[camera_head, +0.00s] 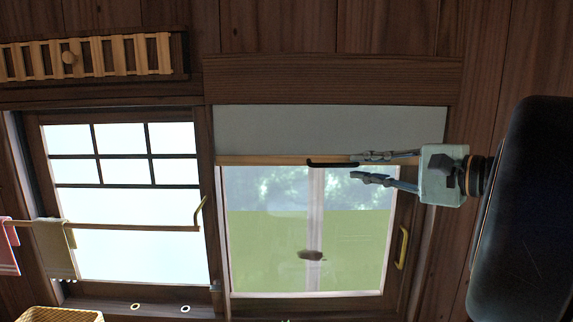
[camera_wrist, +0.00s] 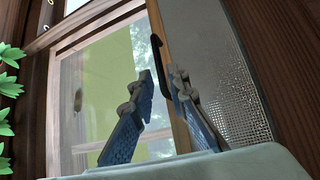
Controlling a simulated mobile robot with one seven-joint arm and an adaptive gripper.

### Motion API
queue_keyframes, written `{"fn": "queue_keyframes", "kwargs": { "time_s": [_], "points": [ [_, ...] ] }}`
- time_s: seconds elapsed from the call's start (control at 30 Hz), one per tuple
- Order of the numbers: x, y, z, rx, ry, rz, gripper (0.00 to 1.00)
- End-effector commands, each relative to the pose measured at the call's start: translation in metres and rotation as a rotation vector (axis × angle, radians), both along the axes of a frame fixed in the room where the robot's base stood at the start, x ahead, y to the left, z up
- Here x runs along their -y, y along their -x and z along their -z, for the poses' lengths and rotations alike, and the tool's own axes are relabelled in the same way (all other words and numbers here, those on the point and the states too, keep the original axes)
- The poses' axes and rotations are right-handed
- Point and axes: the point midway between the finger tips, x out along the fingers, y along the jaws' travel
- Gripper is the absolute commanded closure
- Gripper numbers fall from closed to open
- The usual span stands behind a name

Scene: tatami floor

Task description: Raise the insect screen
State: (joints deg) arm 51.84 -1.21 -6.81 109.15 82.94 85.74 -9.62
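The insect screen (camera_head: 330,128) is a grey mesh panel over the upper part of the right window. It also fills the right of the wrist view (camera_wrist: 215,75). A pale wooden bar (camera_head: 260,160) runs along its lower edge, with a black handle (camera_head: 330,164) on it. My gripper (camera_head: 354,166) reaches in from the right with its fingers apart. The upper finger overlaps the bar beside the handle's right end; the lower finger is below. In the wrist view the handle (camera_wrist: 156,55) lies beyond and between the fingertips (camera_wrist: 160,78). I cannot tell whether they touch.
Window glass (camera_head: 310,230) with a brown knob-like object (camera_head: 310,255) lies below the bar. A brass handle (camera_head: 402,248) is on the right frame. A towel rail (camera_head: 130,227) with towels crosses the left window. Green leaves (camera_wrist: 8,85) edge the wrist view.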

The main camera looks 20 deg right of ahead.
Motion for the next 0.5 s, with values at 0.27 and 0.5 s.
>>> {"fn": "queue_keyframes", "kwargs": {
  "time_s": [0.27,0.5],
  "points": [
    [0.024,0.041,-0.007,0.0,0.0,0.002,0.85],
    [0.029,0.051,-0.008,0.0,-0.001,0.001,0.85]
  ]
}}
